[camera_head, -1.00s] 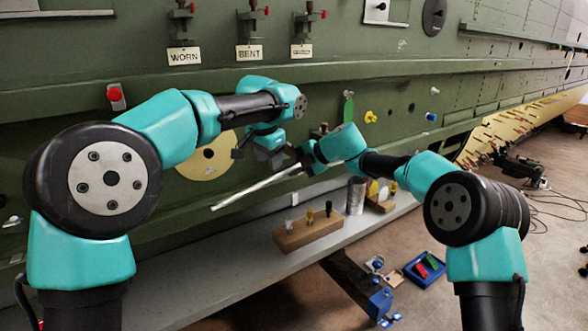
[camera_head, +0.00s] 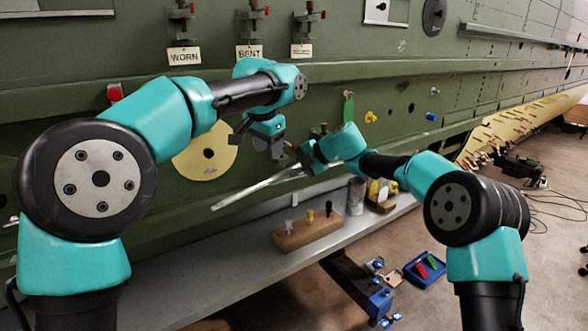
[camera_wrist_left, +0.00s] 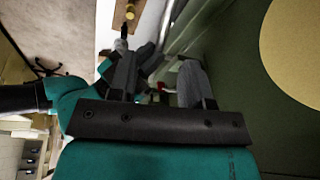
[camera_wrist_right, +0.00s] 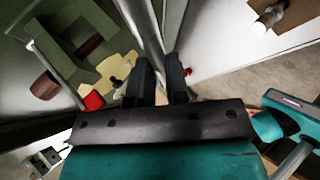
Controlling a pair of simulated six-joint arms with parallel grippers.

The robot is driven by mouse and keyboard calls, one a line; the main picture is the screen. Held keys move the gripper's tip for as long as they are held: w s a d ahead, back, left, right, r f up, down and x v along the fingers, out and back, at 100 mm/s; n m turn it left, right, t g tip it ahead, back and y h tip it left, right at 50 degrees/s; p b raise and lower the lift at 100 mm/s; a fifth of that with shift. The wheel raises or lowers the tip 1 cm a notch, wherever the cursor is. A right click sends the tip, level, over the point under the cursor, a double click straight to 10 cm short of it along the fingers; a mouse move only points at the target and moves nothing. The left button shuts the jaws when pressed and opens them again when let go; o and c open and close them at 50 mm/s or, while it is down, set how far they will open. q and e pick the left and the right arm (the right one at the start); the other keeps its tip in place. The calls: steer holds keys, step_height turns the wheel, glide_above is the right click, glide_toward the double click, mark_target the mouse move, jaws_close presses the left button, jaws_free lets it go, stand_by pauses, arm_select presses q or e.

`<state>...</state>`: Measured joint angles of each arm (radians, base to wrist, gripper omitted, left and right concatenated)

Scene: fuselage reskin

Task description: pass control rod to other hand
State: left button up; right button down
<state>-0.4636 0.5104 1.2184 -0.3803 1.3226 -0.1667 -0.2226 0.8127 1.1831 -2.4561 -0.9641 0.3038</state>
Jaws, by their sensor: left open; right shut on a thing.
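The control rod (camera_head: 255,188) is a long pale metal rod, held slanting in mid-air in front of the green fuselage, its free end toward the lower left. My right gripper (camera_wrist_right: 159,68) is shut on the rod near its upper right end; the rod (camera_wrist_right: 148,28) runs out between the fingers in the right wrist view. My left gripper (camera_wrist_left: 158,72) is open, with its two fingers well apart. In the head view it hangs just above the rod's right part, close to the right gripper. Whether it touches the rod cannot be told.
A wooden block (camera_head: 308,233) with several coloured pegs stands on the grey shelf (camera_head: 215,270). A metal cylinder (camera_head: 356,196) stands to its right. A yellow disc (camera_head: 205,162) is on the green wall behind. A blue tray (camera_head: 425,268) lies lower right. Tagged clamps (camera_head: 249,30) line the wall above.

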arm_select(q)
steer(key=s+d+f+n+g+h, duration=0.15)
steer(key=s+f, duration=0.25)
steer(key=f, duration=0.6)
steer(key=s+d+f+n+g, duration=0.1)
steer(key=s+f+n+g, duration=0.3)
steer(key=f, duration=0.6)
steer(key=s+d+f+n+h, duration=0.1)
steer(key=s+f, duration=0.4)
steer(key=f, duration=0.5)
steer(key=s+a+f+n+g, duration=0.1)
steer(key=s+f+n+g, duration=0.15)
steer(key=s+f, duration=0.8)
steer(key=s+a+f+t, duration=0.3)
steer(key=a+f, duration=0.3)
steer(key=f, duration=0.3)
steer(key=s+a+f+t, duration=0.2)
steer(key=s+a+f, duration=0.2)
steer(key=a+f, duration=0.3)
step_height(320, 180, down, 3)
steer(key=shift+s+r+t+h, duration=0.1)
steer(key=shift+s+t+h, duration=0.25)
steer(key=shift+s+t, duration=0.05)
steer(key=shift+d, duration=0.1)
